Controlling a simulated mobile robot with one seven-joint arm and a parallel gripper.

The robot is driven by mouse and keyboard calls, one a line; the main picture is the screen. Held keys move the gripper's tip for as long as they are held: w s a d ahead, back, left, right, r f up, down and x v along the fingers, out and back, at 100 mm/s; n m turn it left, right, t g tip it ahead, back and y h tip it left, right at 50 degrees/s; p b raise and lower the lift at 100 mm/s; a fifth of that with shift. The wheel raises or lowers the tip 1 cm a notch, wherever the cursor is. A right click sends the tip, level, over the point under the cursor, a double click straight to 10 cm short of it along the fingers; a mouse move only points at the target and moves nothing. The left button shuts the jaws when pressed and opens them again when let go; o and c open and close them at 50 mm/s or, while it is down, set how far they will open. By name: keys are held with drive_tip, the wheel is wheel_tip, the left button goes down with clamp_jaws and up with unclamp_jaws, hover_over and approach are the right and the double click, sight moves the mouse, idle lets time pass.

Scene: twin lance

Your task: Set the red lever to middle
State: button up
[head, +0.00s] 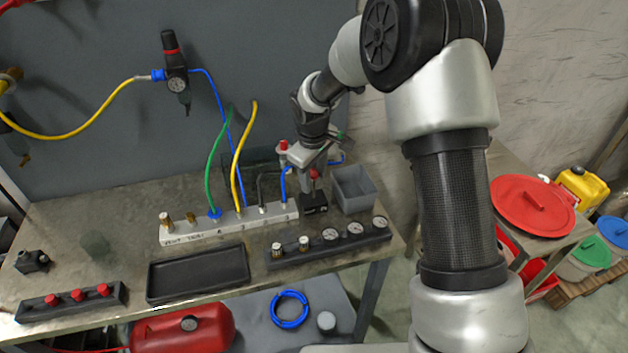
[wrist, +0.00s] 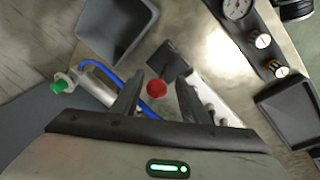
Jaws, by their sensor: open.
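The red lever (wrist: 156,89) shows as a round red knob in the wrist view, between the two fingers of my gripper (wrist: 160,80). A dark block (wrist: 168,60) lies just beyond the knob. In the head view the red knob (head: 314,174) stands above a black base (head: 314,203) at the right part of the bench. My gripper (head: 308,168) is over it, pointing down, and partly hides the lever. The jaws are open, with the knob between or just below them. The lever's shaft and its exact tilt are hidden.
A grey bin (head: 353,190) stands close right of the lever base. A white manifold (head: 230,224) with hoses is to its left, and a gauge strip (head: 330,243) is in front. A green-ended fitting (wrist: 62,86) and blue hose (wrist: 106,72) run beside my gripper.

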drive_tip(key=v, duration=1.5)
drive_tip(key=shift+r, duration=0.25)
drive_tip(key=shift+d, duration=0.15)
drive_tip(key=s+d+r+m+t, duration=0.1)
drive_tip(key=s+d+r+m, duration=0.1)
drive_tip(key=s+d+r, duration=0.35)
drive_tip(key=s+d+r+m+p, duration=0.1)
drive_tip(key=s+d+r+m, duration=0.15)
drive_tip(key=s, duration=0.55)
drive_tip(key=s+d+r+m+t, duration=0.1)
drive_tip(key=s+d+r+m, duration=0.25)
drive_tip(key=s, duration=0.25)
drive_tip(key=s+d+f+m+t, duration=0.1)
drive_tip(key=s+d+m, duration=0.1)
drive_tip(key=s, duration=0.6)
drive_tip(key=shift+s+d+f+p, duration=0.2)
drive_tip(key=shift+s+f+p, duration=0.05)
drive_tip(key=shift+s+p, duration=0.15)
drive_tip(key=shift+a, duration=0.1)
